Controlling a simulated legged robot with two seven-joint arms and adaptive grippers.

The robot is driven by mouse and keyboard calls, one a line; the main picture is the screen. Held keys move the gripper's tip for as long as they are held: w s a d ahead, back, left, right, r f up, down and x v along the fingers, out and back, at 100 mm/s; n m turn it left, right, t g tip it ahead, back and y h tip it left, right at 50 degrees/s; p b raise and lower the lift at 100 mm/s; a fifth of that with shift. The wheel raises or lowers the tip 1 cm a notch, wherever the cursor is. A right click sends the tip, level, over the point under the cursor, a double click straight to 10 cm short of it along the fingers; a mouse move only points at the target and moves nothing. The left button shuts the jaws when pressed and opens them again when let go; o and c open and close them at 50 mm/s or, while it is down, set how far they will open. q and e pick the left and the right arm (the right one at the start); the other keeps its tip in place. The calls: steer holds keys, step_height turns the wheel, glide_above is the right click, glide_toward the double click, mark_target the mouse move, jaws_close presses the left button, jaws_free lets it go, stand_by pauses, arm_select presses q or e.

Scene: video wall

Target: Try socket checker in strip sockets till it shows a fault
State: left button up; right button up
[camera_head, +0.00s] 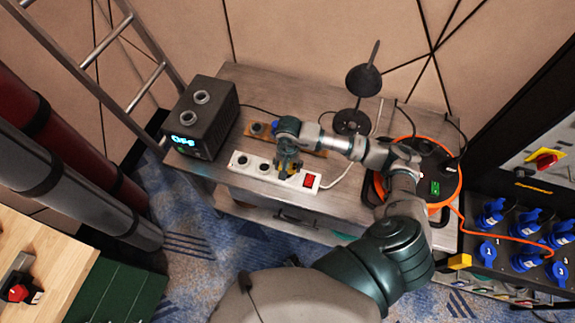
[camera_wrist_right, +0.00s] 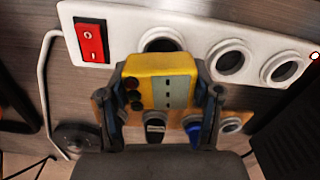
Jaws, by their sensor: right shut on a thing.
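The yellow socket checker (camera_wrist_right: 147,92) is held between the fingers of my right gripper (camera_wrist_right: 165,110) in the right wrist view. Its small round lamps look dark. The white power strip (camera_head: 243,170) lies on the grey bench, with a red rocker switch (camera_head: 310,181) at its right end. My right gripper (camera_head: 288,163) is over the strip, near the socket (camera_wrist_right: 162,40) closest to the switch. The checker partly covers that socket; I cannot tell whether it is plugged in. Two other sockets (camera_wrist_right: 228,62) show empty. My left gripper is not in view.
A brown wooden strip (camera_head: 312,149) with plugs lies behind the white strip. A black box with a lit display (camera_head: 184,142) stands left. A black lamp (camera_head: 364,80) and an orange cable reel (camera_head: 461,178) are to the right, beyond them blue sockets (camera_head: 492,212).

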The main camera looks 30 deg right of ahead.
steer(key=shift+s+f, duration=0.1)
steer(key=shift+f, duration=0.05)
steer(key=shift+a, duration=0.1)
steer(key=shift+d+r+p, duration=0.15)
steer(key=shift+r+p, duration=0.2)
steer(key=shift+r, duration=0.35)
steer(key=shift+d+r+p, duration=0.15)
steer(key=shift+r+p, duration=0.2)
steer(key=shift+r, duration=0.3)
steer(key=shift+a+r+p, duration=0.25)
steer(key=shift+r+p, duration=0.2)
steer(key=shift+r, duration=0.8)
steer(key=shift+d, duration=0.1)
